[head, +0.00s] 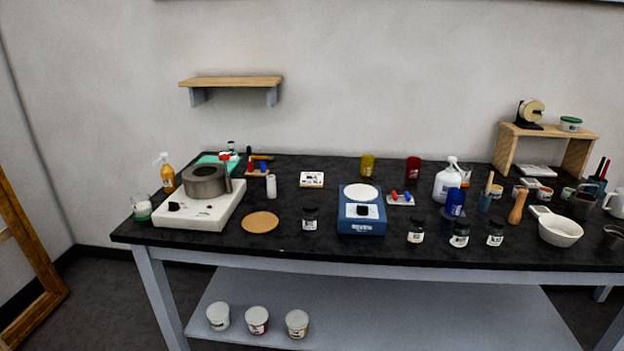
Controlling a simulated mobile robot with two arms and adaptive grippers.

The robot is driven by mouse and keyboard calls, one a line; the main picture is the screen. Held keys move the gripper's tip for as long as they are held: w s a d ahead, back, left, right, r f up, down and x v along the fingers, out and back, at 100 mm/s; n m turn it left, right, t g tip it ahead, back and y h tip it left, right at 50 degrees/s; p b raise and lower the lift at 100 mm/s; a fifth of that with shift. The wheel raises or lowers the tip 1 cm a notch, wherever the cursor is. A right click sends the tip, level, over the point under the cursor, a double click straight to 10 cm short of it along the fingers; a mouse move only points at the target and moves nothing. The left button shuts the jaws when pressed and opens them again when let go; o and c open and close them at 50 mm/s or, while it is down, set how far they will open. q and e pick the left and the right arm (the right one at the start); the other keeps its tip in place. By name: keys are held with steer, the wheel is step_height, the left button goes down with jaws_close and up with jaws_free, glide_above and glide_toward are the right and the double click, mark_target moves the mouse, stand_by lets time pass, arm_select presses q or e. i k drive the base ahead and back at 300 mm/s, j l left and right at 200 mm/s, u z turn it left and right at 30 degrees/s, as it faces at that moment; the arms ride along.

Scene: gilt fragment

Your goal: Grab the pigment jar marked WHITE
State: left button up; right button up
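Several small dark jars with pale labels stand along the front of the black-topped table (290,246) in the head view. One jar (310,218) is left of the blue scale. Three more jars are to the right of the scale: one jar (415,231), a second jar (459,235) and a third jar (495,233). The label lettering is too small to read, so I cannot tell which is marked WHITE. Neither of my grippers is in view.
A hot plate (190,217) with a grey pot (205,180) stands at the left. The blue scale (361,224) is mid-table. A spray bottle (447,182) and white pan (559,231) are at the right. Tubs (257,320) sit on the lower shelf (390,305).

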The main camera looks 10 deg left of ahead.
mark_target(458, 237)
steer(key=k+l, duration=0.1)
steer(key=l, duration=0.3)
steer(key=k+l, duration=0.1)
steer(key=l, duration=0.3)
steer(key=k+l, duration=0.1)
steer(key=l, duration=0.25)
